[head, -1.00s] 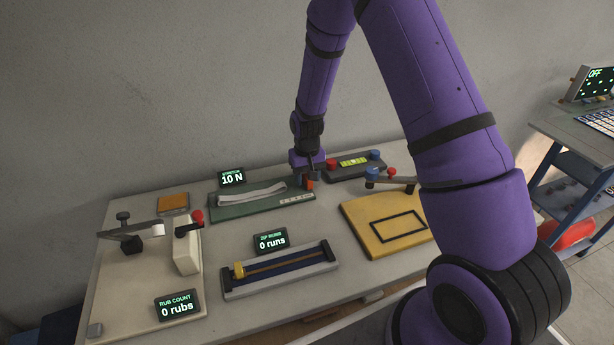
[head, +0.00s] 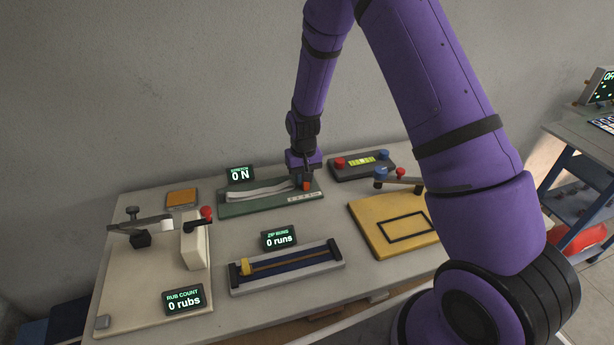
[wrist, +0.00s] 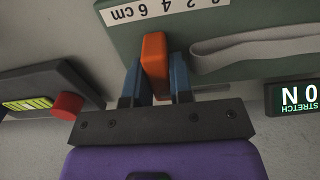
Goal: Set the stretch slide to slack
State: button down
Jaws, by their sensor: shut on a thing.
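The stretch rig is a green board (head: 236,209) at the back of the table, with a pale strap (head: 258,191) along it. An orange slide handle (head: 306,186) stands at its right part, near a white cm scale (head: 304,198). The stretch display (head: 240,175) reads 0 N. My gripper (head: 305,181) is over the right part of the board. In the wrist view, the blue fingers of my gripper (wrist: 156,85) are on both sides of the orange handle (wrist: 154,62), shut on it. The scale there (wrist: 165,9) shows numbers up to 6 cm; the slide's exact reading cannot be told.
A dark box with red and blue knobs (head: 361,164) stands right of the board. A yellow plate (head: 375,229), a zip rig (head: 290,279) reading 0 runs and a rub rig (head: 140,285) reading 0 rubs stand nearer. The back wall is close behind.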

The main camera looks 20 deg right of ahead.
aim_at(316, 183)
jog(key=c, duration=1)
grip_release()
jog(key=shift+d, duration=0.6)
jog(key=d, duration=0.2)
jog(key=shift+s+d, duration=0.15)
jog(key=shift+d, duration=0.15)
notch_tip(316, 183, up, 12)
jog(key=f, duration=0.1)
jog(key=s+a+r+t, duration=0.1)
jog(key=s+r, duration=0.4)
jog(key=r, duration=0.3)
jog(key=s+r+t, duration=0.1)
jog(key=s+r, duration=0.5)
jog(key=r, duration=0.3)
jog(key=shift+a+n, duration=0.4)
